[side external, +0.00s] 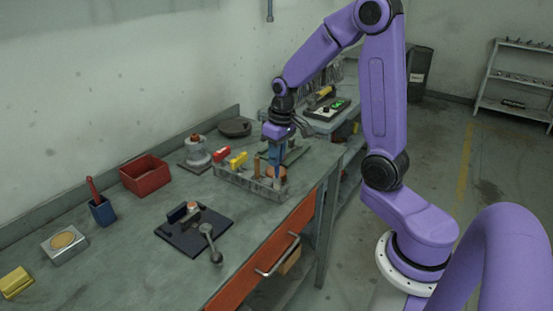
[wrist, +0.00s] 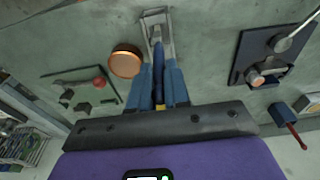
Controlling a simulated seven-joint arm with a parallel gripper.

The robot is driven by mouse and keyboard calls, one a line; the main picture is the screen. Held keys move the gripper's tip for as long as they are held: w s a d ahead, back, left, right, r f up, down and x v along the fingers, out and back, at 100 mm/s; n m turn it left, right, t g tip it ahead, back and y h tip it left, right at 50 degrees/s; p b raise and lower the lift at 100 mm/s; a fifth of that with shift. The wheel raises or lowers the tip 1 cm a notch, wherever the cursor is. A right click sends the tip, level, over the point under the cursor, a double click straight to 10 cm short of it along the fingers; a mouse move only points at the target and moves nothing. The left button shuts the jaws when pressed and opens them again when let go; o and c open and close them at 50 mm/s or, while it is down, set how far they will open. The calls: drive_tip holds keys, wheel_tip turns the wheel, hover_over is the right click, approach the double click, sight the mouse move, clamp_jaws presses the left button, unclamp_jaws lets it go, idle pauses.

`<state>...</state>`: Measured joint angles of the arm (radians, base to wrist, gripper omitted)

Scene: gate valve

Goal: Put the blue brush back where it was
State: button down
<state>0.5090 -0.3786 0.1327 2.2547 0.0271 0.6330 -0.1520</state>
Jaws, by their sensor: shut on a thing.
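My gripper (side external: 276,170) is above the right end of the grey slotted rack (side external: 238,183) on the bench, pointing down. In the wrist view its two blue-grey fingers (wrist: 157,70) are closed around a slim dark blue piece (wrist: 157,60), which looks like the blue brush, with a bit of yellow near the palm. The fingers hide most of it. A narrow grey frame (wrist: 168,20) lies just beyond the fingertips. I cannot tell whether the brush touches the rack. Red-handled (side external: 221,153) and yellow-handled (side external: 239,160) tools stand in the rack.
A copper-coloured round piece (wrist: 125,62) is close beside the fingers. A black plate with a valve and lever (side external: 178,238) lies in front of the rack. A blue cup with a red handle (side external: 102,212) and a red bin (side external: 146,178) stand farther left.

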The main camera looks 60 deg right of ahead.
drive_tip(key=shift+f, duration=0.8)
drive_tip(key=c, duration=1.1)
unclamp_jaws()
